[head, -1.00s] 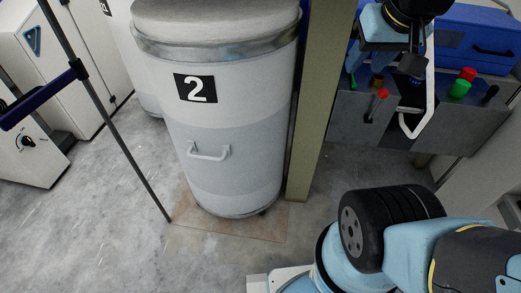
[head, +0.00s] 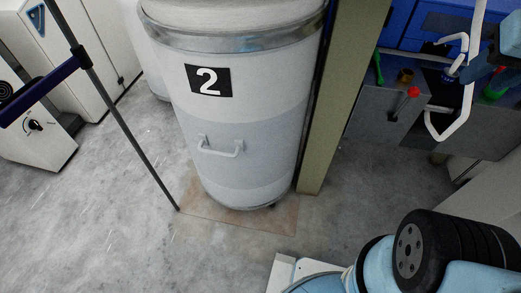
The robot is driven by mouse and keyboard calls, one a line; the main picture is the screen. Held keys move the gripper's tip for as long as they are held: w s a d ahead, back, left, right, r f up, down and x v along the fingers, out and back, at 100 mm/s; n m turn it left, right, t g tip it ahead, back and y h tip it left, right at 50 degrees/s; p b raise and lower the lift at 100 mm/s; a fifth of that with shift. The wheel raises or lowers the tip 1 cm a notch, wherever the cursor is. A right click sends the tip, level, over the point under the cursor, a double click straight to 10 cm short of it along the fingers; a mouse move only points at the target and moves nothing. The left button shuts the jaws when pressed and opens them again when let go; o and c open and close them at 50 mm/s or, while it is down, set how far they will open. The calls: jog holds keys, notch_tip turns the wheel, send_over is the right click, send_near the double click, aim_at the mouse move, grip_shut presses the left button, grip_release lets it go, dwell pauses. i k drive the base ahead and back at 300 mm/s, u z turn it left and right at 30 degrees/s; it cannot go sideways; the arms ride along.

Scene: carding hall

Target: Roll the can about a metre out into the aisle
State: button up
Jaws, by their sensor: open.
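The can (head: 248,150) is a tall, pale grey and white drum with a black "2" label, a metal band near its top and a small white handle (head: 220,148) on its front. It stands upright on a brownish floor patch (head: 240,225); its top is cut off by the picture edge. My gripper (head: 437,78), with white bent fingers, is at the upper right, open and empty. It is well to the right of the can, apart from it, in front of the workbench in the view.
A post (head: 343,100) stands close at the can's right. A thin barrier pole (head: 112,125) with a blue belt (head: 38,92) stands at its left. White machines (head: 85,50) are behind left. A grey bench (head: 370,110) is at right. Floor at front left is clear.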

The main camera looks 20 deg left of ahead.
aim_at(238, 76)
jog(key=u, duration=0.15)
jog(key=k, duration=1.7)
jog(key=u, duration=1.2)
jog(key=i, duration=1.25)
